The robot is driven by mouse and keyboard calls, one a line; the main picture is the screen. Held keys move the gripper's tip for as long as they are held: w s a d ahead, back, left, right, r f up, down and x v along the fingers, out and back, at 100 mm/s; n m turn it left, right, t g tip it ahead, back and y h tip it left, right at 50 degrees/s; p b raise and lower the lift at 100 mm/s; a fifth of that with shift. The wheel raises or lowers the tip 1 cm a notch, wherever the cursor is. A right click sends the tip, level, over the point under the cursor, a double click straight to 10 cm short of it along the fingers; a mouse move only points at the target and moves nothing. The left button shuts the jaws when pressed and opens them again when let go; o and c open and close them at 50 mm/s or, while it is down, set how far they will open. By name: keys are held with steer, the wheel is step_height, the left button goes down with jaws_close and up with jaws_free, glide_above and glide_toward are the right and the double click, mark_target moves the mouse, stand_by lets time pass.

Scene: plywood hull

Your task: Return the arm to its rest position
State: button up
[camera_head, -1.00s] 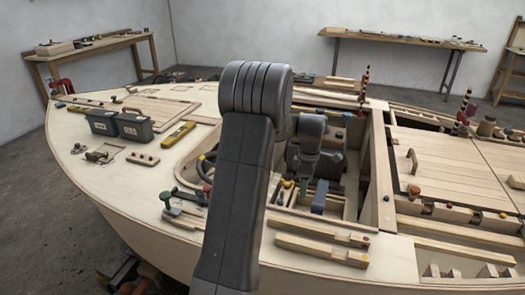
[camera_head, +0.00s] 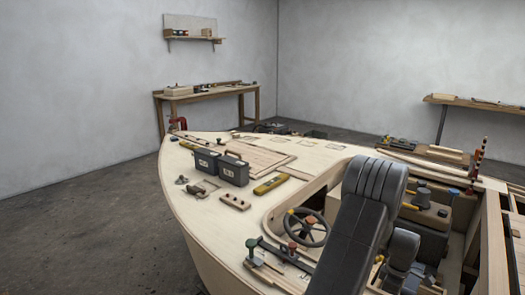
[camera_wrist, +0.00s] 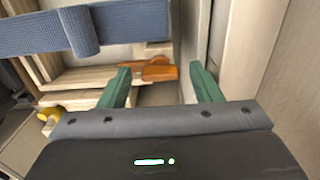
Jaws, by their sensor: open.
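My gripper (camera_wrist: 160,88) shows in the wrist view with two green fingers spread wide apart and nothing between them. An orange-brown wooden piece (camera_wrist: 158,72) lies beyond the fingertips, just right of the left finger. In the head view my dark arm rises in front of the hull's open cockpit at the lower right. The gripper itself is hidden there behind the arm. The plywood hull (camera_head: 212,226) fills the lower right of the head view.
A blue padded strip (camera_wrist: 40,32) and pale wood walls are close around the gripper. Two dark boxes (camera_head: 235,171), a steering wheel (camera_head: 309,229) and a striped post (camera_head: 477,160) stand on or in the hull. A workbench (camera_head: 205,92) is behind. Grey floor at left is clear.

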steer(key=shift+r, duration=0.15)
step_height(320, 180, up, 13)
step_height(320, 180, down, 13)
steer(key=shift+r, duration=0.15)
steer(key=shift+f, duration=0.25)
steer(key=m+p, duration=0.2)
steer(key=m, duration=0.3)
steer(key=shift+r, duration=0.1)
steer(key=m+p, duration=0.2)
steer(key=m, duration=0.2)
steer(key=shift+p, duration=0.4)
steer(key=m+p, duration=0.5)
steer(key=shift+r+m, duration=0.15)
steer(key=shift+m, duration=0.25)
steer(key=m+p, duration=0.3)
steer(key=shift+f, duration=0.2)
